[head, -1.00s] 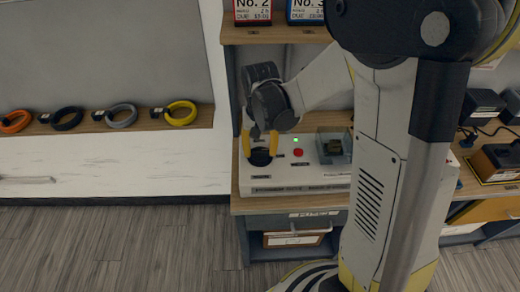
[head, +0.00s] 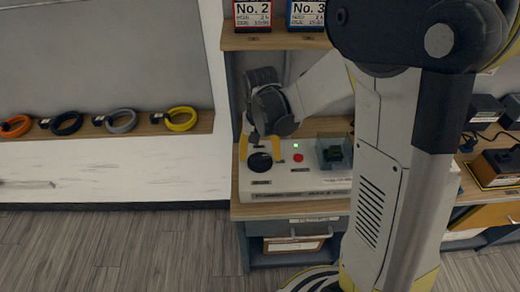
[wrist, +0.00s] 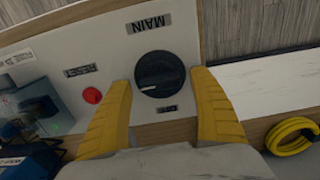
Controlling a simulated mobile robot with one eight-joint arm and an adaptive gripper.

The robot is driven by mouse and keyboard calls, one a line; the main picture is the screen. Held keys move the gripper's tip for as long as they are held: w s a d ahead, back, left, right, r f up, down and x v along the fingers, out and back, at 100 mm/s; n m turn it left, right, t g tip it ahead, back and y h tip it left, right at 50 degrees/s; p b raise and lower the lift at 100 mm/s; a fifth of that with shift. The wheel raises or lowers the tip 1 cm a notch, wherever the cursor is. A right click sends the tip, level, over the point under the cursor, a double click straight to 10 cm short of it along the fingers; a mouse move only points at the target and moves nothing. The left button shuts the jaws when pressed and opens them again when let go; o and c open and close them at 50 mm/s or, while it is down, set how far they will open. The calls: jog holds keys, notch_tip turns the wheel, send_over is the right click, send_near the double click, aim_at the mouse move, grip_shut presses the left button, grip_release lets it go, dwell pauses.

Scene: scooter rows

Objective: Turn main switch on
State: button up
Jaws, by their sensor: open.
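The main switch is a round black knob (head: 260,162) on the white control panel (head: 310,182). In the wrist view the knob (wrist: 160,74) lies below a label reading MAIN, with a smaller label (wrist: 167,108) at its edge that I cannot read surely. My gripper (head: 260,152) is open, its yellow fingers spread on either side of the knob. The wrist view also shows the gripper (wrist: 160,82) empty, with a gap between each finger and the knob. A small green light (head: 296,145) is lit on the panel. The knob's exact setting is unclear.
A red button (head: 298,158) sits right of the knob, beside a clear-covered box (head: 333,151). Coloured rings, including a yellow one (head: 181,118), lie on the left shelf. Black devices with cables stand at right. Floor at left is clear.

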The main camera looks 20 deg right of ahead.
aim_at(260, 156)
notch_tip(260, 156, up, 12)
dwell(0.4)
jog(key=shift+f, duration=0.1)
jog(key=s+r+n+t, duration=0.3)
jog(key=s+t, duration=0.4)
jog(key=s, duration=0.6)
jog(key=shift+r+n, duration=0.35)
jog(key=shift+n, duration=0.05)
jog(key=shift+w, duration=0.1)
